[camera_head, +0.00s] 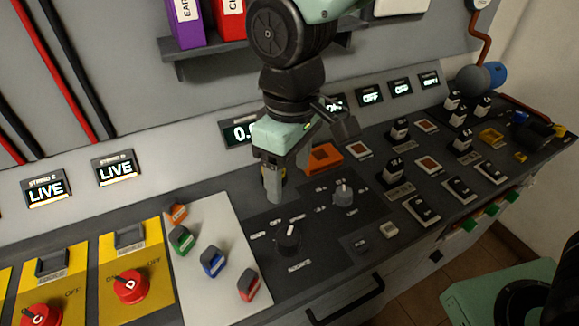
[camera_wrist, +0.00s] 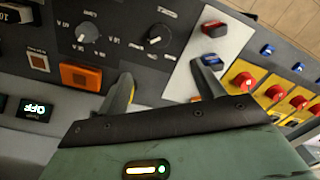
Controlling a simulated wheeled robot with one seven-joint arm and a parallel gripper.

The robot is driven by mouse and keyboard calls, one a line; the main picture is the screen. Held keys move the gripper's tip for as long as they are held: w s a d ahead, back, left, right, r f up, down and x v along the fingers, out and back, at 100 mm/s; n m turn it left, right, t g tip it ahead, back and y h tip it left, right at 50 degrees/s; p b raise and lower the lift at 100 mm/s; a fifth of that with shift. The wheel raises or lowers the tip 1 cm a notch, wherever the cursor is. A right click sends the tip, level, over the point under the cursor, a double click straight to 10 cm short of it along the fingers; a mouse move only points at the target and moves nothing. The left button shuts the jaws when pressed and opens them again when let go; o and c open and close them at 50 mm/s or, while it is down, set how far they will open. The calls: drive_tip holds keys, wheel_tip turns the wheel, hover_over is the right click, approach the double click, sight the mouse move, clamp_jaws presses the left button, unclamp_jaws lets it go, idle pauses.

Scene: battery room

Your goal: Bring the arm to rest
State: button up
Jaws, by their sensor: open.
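My gripper (camera_head: 279,190) is open and empty, held over the control bench near its back, left of an orange block (camera_head: 323,158). Its two fingers also show spread apart in the wrist view (camera_wrist: 167,92), with the orange block (camera_wrist: 80,77) left of them. My arm hangs down from the top middle of the head view. Whether the fingertips touch the bench cannot be told.
A pale mat (camera_head: 215,290) holds several small coloured blocks. Red switches (camera_head: 131,286) on yellow plates are at left. Black switches (camera_head: 421,208) crowd the right. A shelf (camera_head: 185,72) with binders is behind.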

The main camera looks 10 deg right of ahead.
drive_tip(key=s+d+m, duration=0.2)
drive_tip(key=s+d, duration=0.5)
drive_tip(key=s, duration=0.4)
drive_tip(key=shift+s+d, duration=0.3)
drive_tip(key=shift+d, duration=0.05)
